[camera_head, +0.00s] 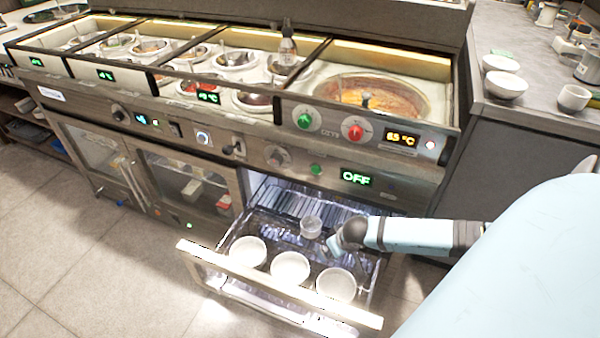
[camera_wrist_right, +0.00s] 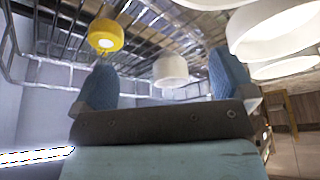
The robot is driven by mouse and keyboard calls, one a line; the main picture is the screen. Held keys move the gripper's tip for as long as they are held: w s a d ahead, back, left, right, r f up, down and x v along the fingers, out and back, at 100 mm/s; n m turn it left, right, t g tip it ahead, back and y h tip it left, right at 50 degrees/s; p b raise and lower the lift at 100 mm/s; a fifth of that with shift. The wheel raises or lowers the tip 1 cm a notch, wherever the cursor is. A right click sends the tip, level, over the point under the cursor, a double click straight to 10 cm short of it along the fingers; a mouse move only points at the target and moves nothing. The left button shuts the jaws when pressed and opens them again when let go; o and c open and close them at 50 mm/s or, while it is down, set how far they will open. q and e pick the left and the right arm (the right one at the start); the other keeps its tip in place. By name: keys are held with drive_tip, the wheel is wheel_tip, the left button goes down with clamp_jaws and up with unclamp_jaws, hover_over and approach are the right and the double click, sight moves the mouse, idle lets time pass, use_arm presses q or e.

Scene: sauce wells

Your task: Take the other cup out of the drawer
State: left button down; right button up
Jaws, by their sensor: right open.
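The drawer (camera_head: 196,262) is pulled open below the counter. A small pale cup (camera_head: 311,227) stands in it behind the row of white bowls. My right gripper (camera_head: 338,246) reaches into the drawer from the right, just beside this cup. In the right wrist view the open gripper (camera_wrist_right: 165,85) has a white cup (camera_wrist_right: 171,70) showing between its two blue fingers, with gaps on both sides; I cannot tell how deep it sits between them. A yellow cup (camera_wrist_right: 105,35) is farther off in the wire basket; I cannot make it out in the head view. My left gripper is not in view.
Three white bowls, left (camera_head: 247,252), middle (camera_head: 290,268) and right (camera_head: 336,284), fill the drawer's front. Bowls also show close to the gripper in the wrist view (camera_wrist_right: 275,30).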

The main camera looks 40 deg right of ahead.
drive_tip(key=w, duration=0.1)
drive_tip(key=w+f+b, duration=0.1)
drive_tip(key=w, duration=0.1)
drive_tip(key=shift+d+f, duration=0.15)
drive_tip(key=shift+f, duration=0.1)
drive_tip(key=w+b, duration=0.2)
drive_tip(key=w, duration=0.1)
drive_tip(key=shift+w+d, duration=0.1)
drive_tip(key=shift+d, duration=0.1)
drive_tip(key=b, duration=0.2)
approach(307, 226)
wheel_tip(307, 226, down, 2)
drive_tip(key=shift+f, duration=0.25)
drive_tip(key=shift+w, duration=0.3)
drive_tip(key=b+x, duration=0.3)
drive_tip(key=x, duration=0.2)
drive_tip(key=shift+w+d, duration=0.1)
drive_tip(key=shift+w, duration=0.05)
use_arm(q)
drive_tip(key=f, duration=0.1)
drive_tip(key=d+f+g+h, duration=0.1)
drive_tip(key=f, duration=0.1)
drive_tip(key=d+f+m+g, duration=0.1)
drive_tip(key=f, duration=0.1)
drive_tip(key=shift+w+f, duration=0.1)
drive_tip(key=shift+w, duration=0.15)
use_arm(e)
drive_tip(key=shift+r, duration=0.1)
drive_tip(key=c, duration=1)
